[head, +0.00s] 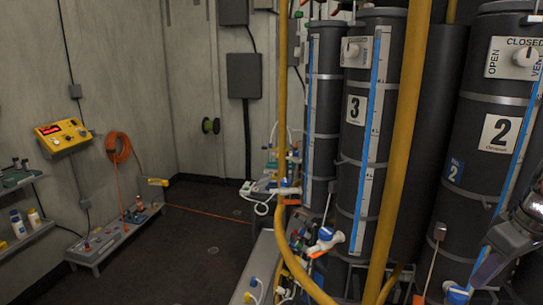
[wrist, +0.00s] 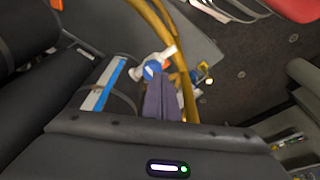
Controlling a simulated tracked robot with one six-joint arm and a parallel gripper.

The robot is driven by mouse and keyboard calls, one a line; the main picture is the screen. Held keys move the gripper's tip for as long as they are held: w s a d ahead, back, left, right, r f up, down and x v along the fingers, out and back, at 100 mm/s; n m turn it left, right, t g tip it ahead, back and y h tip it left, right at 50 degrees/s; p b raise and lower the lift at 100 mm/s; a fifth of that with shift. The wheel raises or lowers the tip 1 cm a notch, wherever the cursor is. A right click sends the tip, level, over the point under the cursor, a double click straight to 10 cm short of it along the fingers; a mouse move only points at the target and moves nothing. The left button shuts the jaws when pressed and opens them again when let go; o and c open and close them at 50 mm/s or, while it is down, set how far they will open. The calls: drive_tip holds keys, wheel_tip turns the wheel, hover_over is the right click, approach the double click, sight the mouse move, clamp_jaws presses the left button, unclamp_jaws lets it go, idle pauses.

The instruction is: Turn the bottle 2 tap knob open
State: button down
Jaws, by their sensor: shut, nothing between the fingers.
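The large dark bottle 2 (head: 480,165) stands upright at the right of the head view, with a white "2" label (head: 500,133). High on it is a white plate marked OPEN, CLOSED and a partly cut-off VENT. A pale knob (head: 525,57) sits on this plate; its exact setting is hard to tell. In the wrist view my gripper (wrist: 160,80) is shut and empty, its grey-purple fingers together. A blue and white fitting (wrist: 152,68) appears just beyond the fingertips; contact cannot be told. My arm shows at the right edge of the head view, well below the knob.
Bottle 3 (head: 352,170) stands left of bottle 2, with its own knob plate (head: 355,51). Yellow pipes (head: 403,130) run in front of the bottles. Low blue and white fittings (head: 325,240) stick out near their feet. Open floor (head: 205,240) lies to the left.

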sight(457, 296)
drive_tip(key=shift+f, duration=0.1)
wheel_tip(457, 296, down, 7)
idle(0.7)
drive_tip(key=shift+w+d, duration=0.2)
drive_tip(key=shift+d, duration=0.75)
idle(0.7)
drive_tip(key=shift+w+d, duration=0.3)
drive_tip(key=shift+d, duration=0.15)
idle(0.5)
drive_tip(key=shift+s+d, duration=0.1)
drive_tip(key=shift+s+d, duration=0.15)
drive_tip(key=shift+s, duration=0.1)
idle(0.3)
